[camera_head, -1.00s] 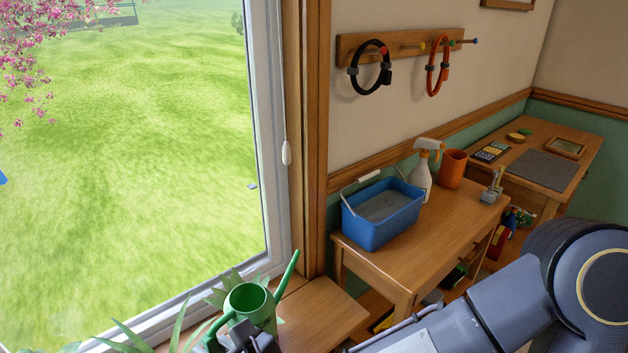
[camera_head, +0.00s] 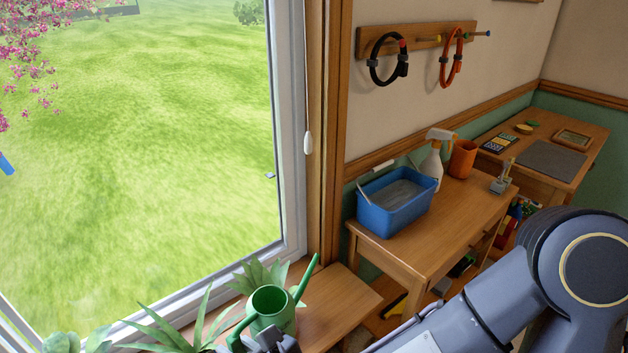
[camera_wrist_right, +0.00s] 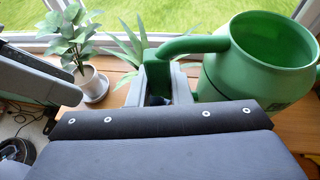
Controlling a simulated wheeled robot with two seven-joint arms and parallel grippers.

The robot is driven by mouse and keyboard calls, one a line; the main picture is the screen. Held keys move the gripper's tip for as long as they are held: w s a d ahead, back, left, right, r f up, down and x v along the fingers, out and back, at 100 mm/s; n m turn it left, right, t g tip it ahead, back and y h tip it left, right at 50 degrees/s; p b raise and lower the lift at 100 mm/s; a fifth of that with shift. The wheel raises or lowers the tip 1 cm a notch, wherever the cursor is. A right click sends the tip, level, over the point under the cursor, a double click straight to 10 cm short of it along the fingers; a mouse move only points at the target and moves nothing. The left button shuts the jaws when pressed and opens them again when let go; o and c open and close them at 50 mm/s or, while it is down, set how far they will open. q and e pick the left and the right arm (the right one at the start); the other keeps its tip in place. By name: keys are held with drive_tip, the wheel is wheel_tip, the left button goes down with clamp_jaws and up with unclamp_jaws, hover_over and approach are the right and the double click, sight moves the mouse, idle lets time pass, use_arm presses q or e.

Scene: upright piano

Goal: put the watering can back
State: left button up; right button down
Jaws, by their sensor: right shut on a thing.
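The green watering can (camera_head: 272,310) is at the bottom of the head view, over the window sill, its spout pointing up and right. It looks roughly upright. My right gripper (camera_head: 268,342) is shut on its handle. In the right wrist view the can (camera_wrist_right: 262,70) fills the right side, and the gripper (camera_wrist_right: 158,85) closes around the handle at the middle. Whether the can's base touches the sill is hidden. My left gripper is not recognisable in these views.
Leafy plants (camera_head: 200,320) stand along the window, close to the can; a white-potted plant (camera_wrist_right: 92,82) shows in the wrist view. The wooden sill (camera_head: 340,300) is bare right of the can. A side table (camera_head: 450,225) holds a blue bin (camera_head: 385,218), a spray bottle (camera_head: 432,165) and an orange cup (camera_head: 463,158).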

sight(290, 315)
drive_tip(key=w+d+m+t+h, duration=0.1)
drive_tip(key=w+d, duration=0.1)
drive_tip(key=w+d+f+m, duration=0.1)
drive_tip(key=w+d, duration=0.2)
drive_tip(key=w+d+f+m+t+h, duration=0.1)
drive_tip(key=w+d, duration=0.2)
drive_tip(key=shift+d+t+h, duration=0.15)
drive_tip(key=shift+t+h, duration=0.15)
drive_tip(key=w+d+f+m+t+h, duration=0.1)
drive_tip(key=w+d+f+m+h, duration=0.15)
drive_tip(key=d, duration=0.55)
drive_tip(key=w+d+f+m+t+h, duration=0.1)
drive_tip(key=w+d+m+h, duration=0.15)
drive_tip(key=d, duration=0.65)
drive_tip(key=w+d+f+m+h, duration=0.2)
drive_tip(key=d+h, duration=0.1)
drive_tip(key=d, duration=0.5)
wheel_tip(290, 315, up, 9)
drive_tip(key=w+p, duration=0.2)
drive_tip(key=p, duration=1)
drive_tip(key=shift+a+f+p, duration=0.15)
drive_tip(key=shift+a+p, duration=0.05)
drive_tip(key=shift+p, duration=0.1)
